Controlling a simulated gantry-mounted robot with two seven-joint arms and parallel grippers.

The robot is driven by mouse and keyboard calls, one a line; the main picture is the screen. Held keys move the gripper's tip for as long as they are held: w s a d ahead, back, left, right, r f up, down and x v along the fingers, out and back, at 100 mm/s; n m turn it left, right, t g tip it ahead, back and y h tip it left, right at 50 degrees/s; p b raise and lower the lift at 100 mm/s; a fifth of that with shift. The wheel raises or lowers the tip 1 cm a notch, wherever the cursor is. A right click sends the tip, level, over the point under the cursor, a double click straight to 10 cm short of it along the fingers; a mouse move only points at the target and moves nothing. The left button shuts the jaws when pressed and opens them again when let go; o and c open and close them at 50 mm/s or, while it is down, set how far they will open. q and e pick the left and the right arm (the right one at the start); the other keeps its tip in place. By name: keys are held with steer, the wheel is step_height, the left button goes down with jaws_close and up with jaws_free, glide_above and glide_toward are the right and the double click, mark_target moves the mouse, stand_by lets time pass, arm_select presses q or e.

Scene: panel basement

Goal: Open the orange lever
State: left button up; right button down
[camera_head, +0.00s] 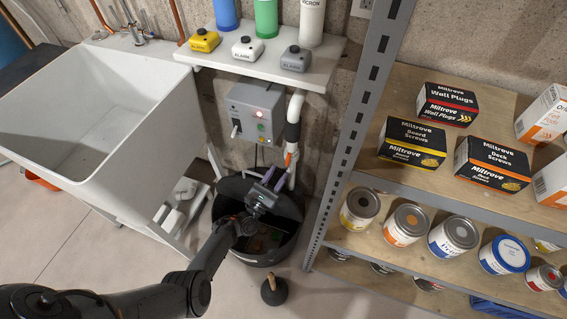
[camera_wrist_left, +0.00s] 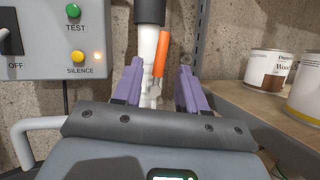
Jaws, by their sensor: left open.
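The orange lever (camera_wrist_left: 161,54) sits on a white vertical pipe (camera_wrist_left: 147,50) in the left wrist view, pointing upward close beside the pipe. In the head view the orange lever (camera_head: 288,158) shows small on the pipe below its black sleeve. My left gripper (camera_head: 277,182) is above the black tub in the head view. In the left wrist view its two purple fingers (camera_wrist_left: 157,82) are open and apart, with the pipe and lever seen between them. I cannot tell whether either finger touches the lever. My right gripper is not in view.
A grey control box (camera_head: 256,112) hangs left of the pipe. A black tub (camera_head: 285,236) stands below. A white sink (camera_head: 100,110) is at left, and a metal shelf (camera_head: 400,180) with boxes and cans is at right. A white ledge (camera_head: 225,62) holds alarm boxes above.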

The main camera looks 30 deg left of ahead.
arm_select(q)
steer(key=shift+v, duration=1.85)
steer(key=shift+c, duration=0.2)
